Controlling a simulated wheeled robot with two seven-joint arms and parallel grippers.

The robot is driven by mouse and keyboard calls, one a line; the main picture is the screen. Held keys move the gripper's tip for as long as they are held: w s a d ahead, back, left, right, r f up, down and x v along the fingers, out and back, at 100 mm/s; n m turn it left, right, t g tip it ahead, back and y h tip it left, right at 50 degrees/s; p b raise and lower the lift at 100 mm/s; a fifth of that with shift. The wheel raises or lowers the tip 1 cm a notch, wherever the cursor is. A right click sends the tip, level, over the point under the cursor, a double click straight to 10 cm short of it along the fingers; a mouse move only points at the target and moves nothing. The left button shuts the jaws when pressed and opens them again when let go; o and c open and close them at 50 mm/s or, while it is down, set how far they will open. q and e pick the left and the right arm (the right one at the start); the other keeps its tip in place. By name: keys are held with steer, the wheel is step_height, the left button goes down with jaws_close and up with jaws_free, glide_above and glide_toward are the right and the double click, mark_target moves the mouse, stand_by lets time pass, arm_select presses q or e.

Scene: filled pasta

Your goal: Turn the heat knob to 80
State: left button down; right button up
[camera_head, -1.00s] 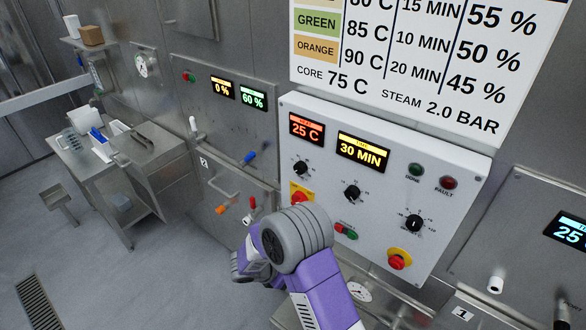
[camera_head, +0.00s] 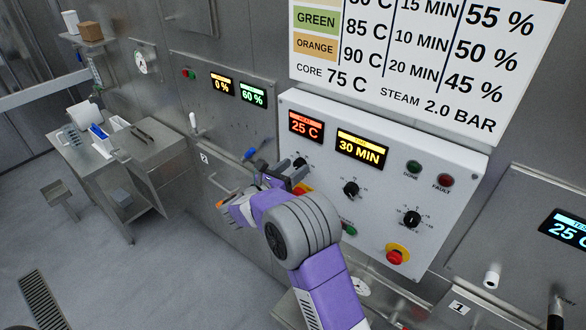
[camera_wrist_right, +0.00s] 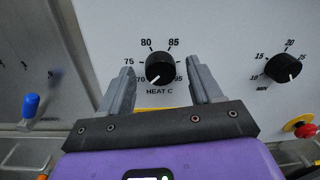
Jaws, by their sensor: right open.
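The heat knob (camera_wrist_right: 160,67) is a black round knob labelled HEAT C on the white control panel, with scale marks from 70 to 95. Its white pointer line faces lower left, near the 70 mark. In the head view the heat knob (camera_head: 300,163) sits below the red display (camera_head: 306,126) reading 25 C. My right gripper (camera_wrist_right: 162,84) is open, with one finger on each side of the knob in the wrist picture; I cannot tell whether they touch it. In the head view my right gripper (camera_head: 284,176) is close to the panel's left edge. My left gripper is not in view.
The time knob (camera_head: 351,189) is right of the heat knob, under the 30 MIN display (camera_head: 362,149). A red emergency button (camera_head: 397,254) is low on the panel. A blue-handled valve (camera_head: 249,154) is left of the gripper. A steel cart (camera_head: 150,160) stands at left.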

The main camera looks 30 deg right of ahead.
steer(key=shift+w+d, duration=0.1)
steer(key=shift+d, duration=0.15)
steer(key=shift+c, duration=0.2)
steer(key=c, duration=1)
